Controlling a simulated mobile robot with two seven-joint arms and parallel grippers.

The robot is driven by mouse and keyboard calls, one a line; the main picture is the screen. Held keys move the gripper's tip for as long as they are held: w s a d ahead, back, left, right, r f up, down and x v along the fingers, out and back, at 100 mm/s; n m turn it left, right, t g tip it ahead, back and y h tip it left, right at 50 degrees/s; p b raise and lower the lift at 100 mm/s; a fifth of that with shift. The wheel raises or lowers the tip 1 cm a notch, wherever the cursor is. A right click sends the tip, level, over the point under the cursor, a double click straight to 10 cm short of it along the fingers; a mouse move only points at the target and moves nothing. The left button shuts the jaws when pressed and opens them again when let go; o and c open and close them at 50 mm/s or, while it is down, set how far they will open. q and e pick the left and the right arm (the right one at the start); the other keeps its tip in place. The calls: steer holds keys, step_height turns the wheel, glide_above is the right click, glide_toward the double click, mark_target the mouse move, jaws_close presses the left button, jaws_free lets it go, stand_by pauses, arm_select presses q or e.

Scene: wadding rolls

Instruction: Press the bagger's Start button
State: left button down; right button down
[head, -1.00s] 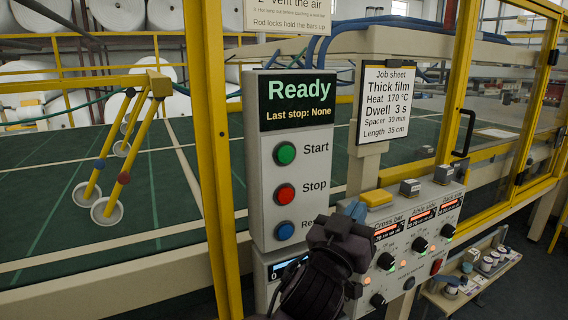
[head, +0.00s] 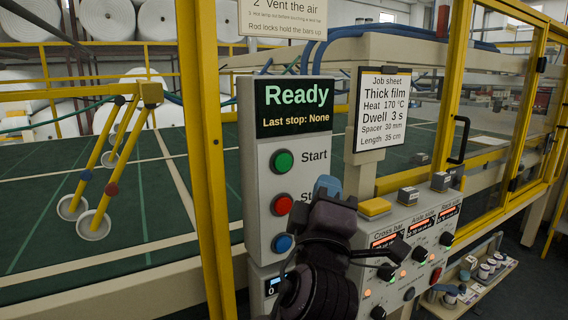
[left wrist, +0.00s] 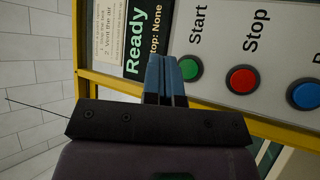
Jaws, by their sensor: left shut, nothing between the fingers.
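The green Start button (head: 283,161) is the top one on the grey button panel (head: 258,222), under a display reading "Ready, Last stop: None". The red Stop button (head: 284,204) is below it, and the blue button (head: 282,243) is lowest. My left gripper (head: 327,187) is shut and empty, in front of the panel to the right of the Stop button, hiding part of the Stop label. In the left wrist view, its blue fingertips (left wrist: 166,72) are beside the green Start button (left wrist: 190,68); I cannot tell whether they touch the panel. My right gripper is not in view.
A job sheet (head: 383,110) hangs right of the panel. A sloped control box (head: 400,285) with knobs and red displays stands at lower right. A yellow post (head: 205,150) rises just left of the panel. A yellow-framed door (head: 465,100) is at right.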

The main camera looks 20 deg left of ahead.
mark_target(283, 162)
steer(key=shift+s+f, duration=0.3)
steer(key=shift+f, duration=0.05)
arm_select(q)
steer(key=w+a, duration=0.1)
steer(key=a, duration=0.1)
steer(key=w+a, duration=0.4)
steer(key=a, duration=0.1)
steer(key=shift+w+p, duration=0.2)
steer(key=shift+p, duration=0.15)
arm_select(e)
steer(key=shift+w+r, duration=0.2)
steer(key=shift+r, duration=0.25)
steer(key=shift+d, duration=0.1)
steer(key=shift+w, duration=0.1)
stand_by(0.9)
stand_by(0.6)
arm_select(q)
steer(key=shift+w+a+f, duration=0.1)
steer(key=shift+w+a, duration=0.05)
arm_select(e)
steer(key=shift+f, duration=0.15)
